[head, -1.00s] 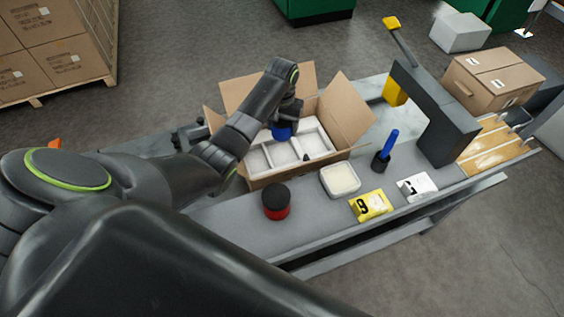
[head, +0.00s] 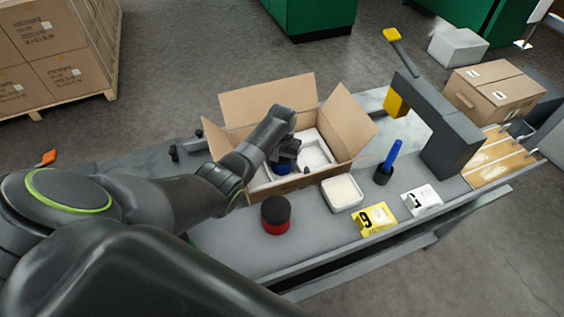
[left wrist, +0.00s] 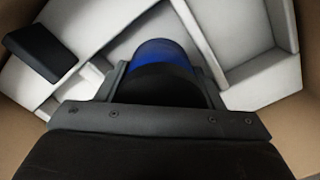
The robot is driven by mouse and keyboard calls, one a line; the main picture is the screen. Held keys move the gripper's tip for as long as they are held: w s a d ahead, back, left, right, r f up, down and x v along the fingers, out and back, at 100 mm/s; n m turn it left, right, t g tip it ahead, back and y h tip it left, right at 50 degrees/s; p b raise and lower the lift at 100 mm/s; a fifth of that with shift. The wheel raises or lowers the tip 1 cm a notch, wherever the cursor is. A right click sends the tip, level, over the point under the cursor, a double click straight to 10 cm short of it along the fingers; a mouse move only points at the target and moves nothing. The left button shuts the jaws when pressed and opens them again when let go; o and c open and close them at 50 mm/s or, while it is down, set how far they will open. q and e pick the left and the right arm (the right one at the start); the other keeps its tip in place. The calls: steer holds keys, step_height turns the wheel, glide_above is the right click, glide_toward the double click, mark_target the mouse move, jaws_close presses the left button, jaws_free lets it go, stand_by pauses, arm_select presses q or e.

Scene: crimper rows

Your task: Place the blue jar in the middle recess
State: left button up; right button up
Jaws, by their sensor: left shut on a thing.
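My left gripper (head: 284,160) is shut on the blue jar (left wrist: 160,52), which has a dark lid or top between the fingers. The jar (head: 282,169) is inside the open cardboard box (head: 266,100), over the near part of the white insert (head: 318,146). The insert has several recesses split by thin walls, which also show in the left wrist view (left wrist: 110,40). The gripper hides part of the insert, and I cannot tell whether the jar touches its floor. My right gripper is not in view.
A dark block (left wrist: 38,54) lies at the insert in the wrist view.

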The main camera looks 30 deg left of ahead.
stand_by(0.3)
arm_select(q)
steer(key=o, duration=1.3)
steer(key=shift+f, duration=0.1)
step_height(320, 180, up, 12)
steer(key=shift+r+p, duration=0.15)
steer(key=shift+p, duration=0.8)
steer(key=shift+r, duration=0.1)
